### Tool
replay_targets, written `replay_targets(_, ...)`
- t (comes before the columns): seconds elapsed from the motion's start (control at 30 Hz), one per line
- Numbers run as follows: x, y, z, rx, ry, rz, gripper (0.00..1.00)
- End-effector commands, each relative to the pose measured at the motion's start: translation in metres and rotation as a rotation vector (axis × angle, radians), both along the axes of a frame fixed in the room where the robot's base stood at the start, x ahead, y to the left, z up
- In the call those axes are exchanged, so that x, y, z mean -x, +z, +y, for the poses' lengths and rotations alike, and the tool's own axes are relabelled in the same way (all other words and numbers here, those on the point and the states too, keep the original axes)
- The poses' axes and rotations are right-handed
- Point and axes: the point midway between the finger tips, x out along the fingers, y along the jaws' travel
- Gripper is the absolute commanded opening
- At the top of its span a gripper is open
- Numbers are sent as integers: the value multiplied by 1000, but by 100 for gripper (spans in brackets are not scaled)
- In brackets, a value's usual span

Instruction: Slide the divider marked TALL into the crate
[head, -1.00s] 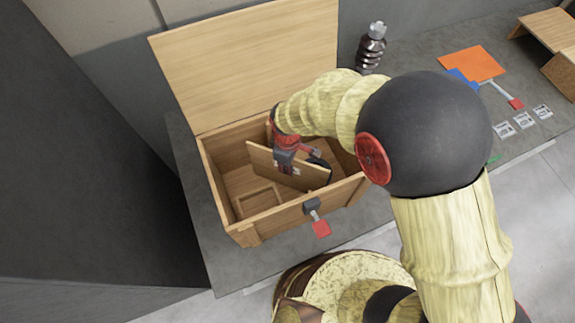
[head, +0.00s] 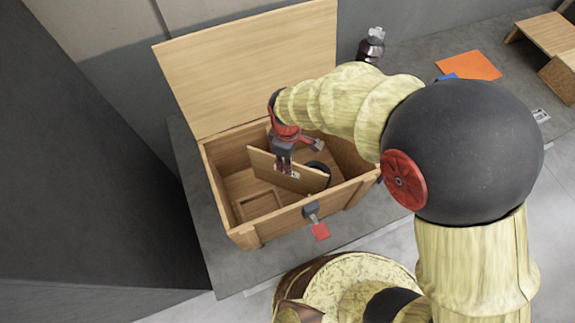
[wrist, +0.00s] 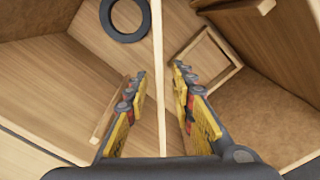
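The wooden crate (head: 225,225) stands on the bench with its lid (head: 250,65) raised. A thin wooden divider (head: 262,164) stands upright inside it, across the interior. A small pale mark shows on its face by my fingers, too small to read. My gripper (head: 297,160) is over the divider's top edge. In the wrist view, the divider (wrist: 158,50) shows edge-on between the fingers of my gripper (wrist: 158,72), with a gap on each side. The gripper is open. The divider's lower edge and any slots holding it are hidden.
Inside the crate, a black ring (wrist: 125,18) lies on one side of the divider and a small wooden frame (wrist: 206,62) on the other. A dark bottle (head: 371,46) stands behind my arm.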

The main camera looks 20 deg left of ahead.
Motion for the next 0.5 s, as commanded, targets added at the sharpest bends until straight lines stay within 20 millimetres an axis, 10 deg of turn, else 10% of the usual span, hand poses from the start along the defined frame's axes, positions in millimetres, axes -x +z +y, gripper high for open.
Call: replay_targets(0.5,0,56,0,1,0,1,25)
